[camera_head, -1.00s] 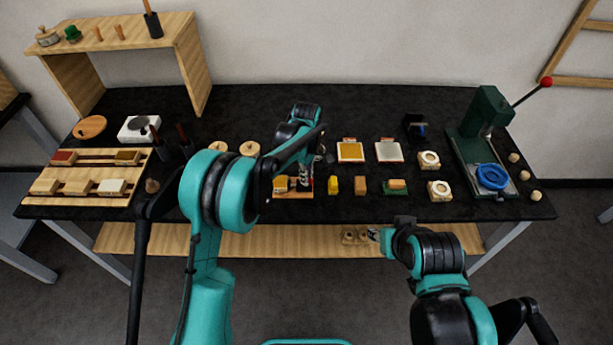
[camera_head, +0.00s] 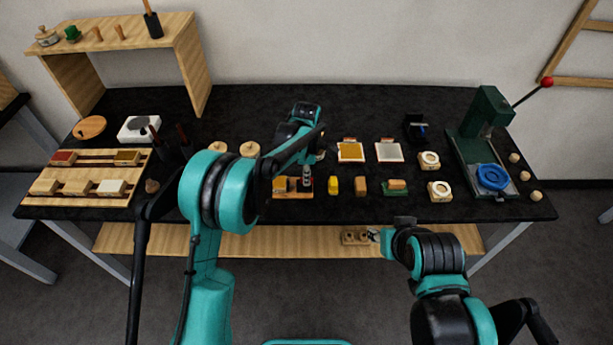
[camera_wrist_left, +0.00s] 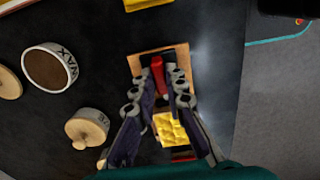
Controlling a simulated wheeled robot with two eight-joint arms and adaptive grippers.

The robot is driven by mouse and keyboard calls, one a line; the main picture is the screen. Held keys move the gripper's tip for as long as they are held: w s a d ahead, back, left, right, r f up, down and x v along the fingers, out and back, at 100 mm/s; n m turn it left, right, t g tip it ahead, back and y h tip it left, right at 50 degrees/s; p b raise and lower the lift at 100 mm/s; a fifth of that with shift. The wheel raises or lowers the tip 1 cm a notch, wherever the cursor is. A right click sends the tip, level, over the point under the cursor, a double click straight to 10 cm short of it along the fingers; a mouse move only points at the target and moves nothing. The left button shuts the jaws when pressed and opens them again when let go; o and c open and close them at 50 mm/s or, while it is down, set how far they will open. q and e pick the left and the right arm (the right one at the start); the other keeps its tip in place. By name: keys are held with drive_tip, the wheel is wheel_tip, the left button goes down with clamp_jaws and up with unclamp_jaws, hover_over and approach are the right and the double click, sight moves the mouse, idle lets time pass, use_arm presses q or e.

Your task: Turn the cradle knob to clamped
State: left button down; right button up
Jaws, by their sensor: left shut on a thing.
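The cradle has a wooden base (camera_head: 291,195) near the front middle of the table, with a yellow block (camera_head: 280,184) on it. In the left wrist view the wooden base (camera_wrist_left: 139,66) frames a red knob (camera_wrist_left: 158,74) and the textured yellow block (camera_wrist_left: 170,129). My left gripper (camera_head: 307,180) reaches down over the cradle. In the left wrist view its fingers (camera_wrist_left: 158,88) are shut on the red knob. In the head view the knob is hidden by the gripper. My right gripper (camera_head: 376,236) hangs before the table's front edge, mostly hidden, its fingers unclear.
Yellow blocks (camera_head: 333,186) and a green-based block (camera_head: 396,187) stand right of the cradle. An open WAX jar (camera_wrist_left: 48,68) and a lidded jar (camera_wrist_left: 87,128) stand beside it. A green press (camera_head: 484,115) stands at the right, a wooden rack (camera_head: 133,164) at the left.

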use_arm(q)
drive_tip(key=c, duration=1.6)
unclamp_jaws()
drive_tip(key=shift+o, duration=0.2)
wheel_tip(320, 180, up, 12)
drive_tip(key=s+a+r+m+t+b, duration=0.1)
drive_tip(key=s+a+r+m+t, duration=0.2)
drive_tip(key=s+a, duration=0.35)
drive_tip(key=s+a+r+m+t+b, duration=0.1)
drive_tip(key=s+a+r+m, duration=0.35)
drive_tip(key=s+m, duration=0.2)
drive_tip(key=s+a+f+m+t, duration=0.1)
drive_tip(key=s+a+f+m, duration=0.2)
drive_tip(key=s, duration=0.4)
drive_tip(key=s+a+f+m+t, duration=0.2)
drive_tip(key=s+a+f+m, duration=0.1)
drive_tip(key=s, duration=0.5)
drive_tip(key=shift+s+a+f+m+b, duration=0.15)
drive_tip(key=shift+a+f+m+b, duration=0.25)
drive_tip(key=shift+f+m, duration=0.7)
